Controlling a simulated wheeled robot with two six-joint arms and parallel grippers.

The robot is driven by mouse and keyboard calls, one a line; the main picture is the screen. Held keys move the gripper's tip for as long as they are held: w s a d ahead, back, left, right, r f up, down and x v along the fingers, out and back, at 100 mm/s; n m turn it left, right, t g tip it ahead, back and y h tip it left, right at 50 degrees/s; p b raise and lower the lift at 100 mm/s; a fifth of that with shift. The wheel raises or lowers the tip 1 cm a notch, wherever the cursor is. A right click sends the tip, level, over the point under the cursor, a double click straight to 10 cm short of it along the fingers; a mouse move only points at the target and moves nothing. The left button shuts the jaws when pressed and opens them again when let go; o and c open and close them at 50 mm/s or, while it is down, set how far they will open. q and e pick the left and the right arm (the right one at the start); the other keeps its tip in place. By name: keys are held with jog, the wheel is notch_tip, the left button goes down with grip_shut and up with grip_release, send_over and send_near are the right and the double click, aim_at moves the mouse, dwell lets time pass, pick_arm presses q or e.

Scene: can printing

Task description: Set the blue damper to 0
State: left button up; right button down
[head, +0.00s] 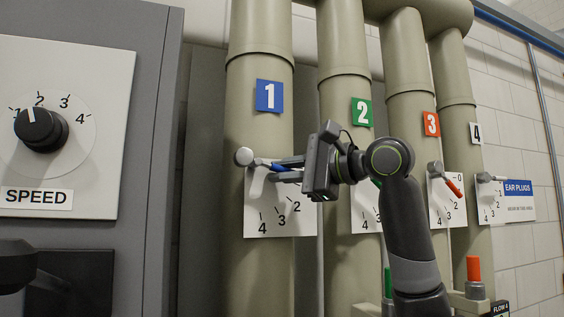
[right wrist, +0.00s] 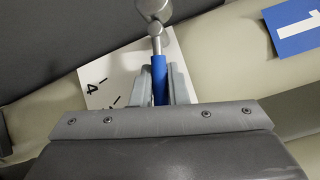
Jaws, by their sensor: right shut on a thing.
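The blue damper's lever has a round grey pivot (head: 244,156) on the pipe under the blue 1 sign. Its blue handle (head: 279,168) points right and slightly down from the pivot. My right gripper (head: 283,168) is shut on this handle; in the right wrist view the blue grip (right wrist: 159,80) lies between both fingers. The white scale plate (head: 262,190) shows 2, 3 and 4 below the lever; the rest of its marks are hidden by the gripper.
Pipe 2 (head: 344,97) stands beside pipe 1, its lever mostly hidden by my right arm. The red lever (head: 453,187) on pipe 3 points down-right. Pipe 4's lever (head: 486,177) points right. A grey cabinet with a SPEED knob (head: 40,130) stands left.

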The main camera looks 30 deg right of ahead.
jog(key=shift+r+n+g+h+p, duration=0.4)
jog(key=shift+r+n+g+p, duration=0.25)
jog(key=shift+n+p, duration=0.5)
jog(key=shift+d, duration=0.1)
jog(key=c, duration=1.7)
grip_release()
jog(key=shift+s, duration=0.1)
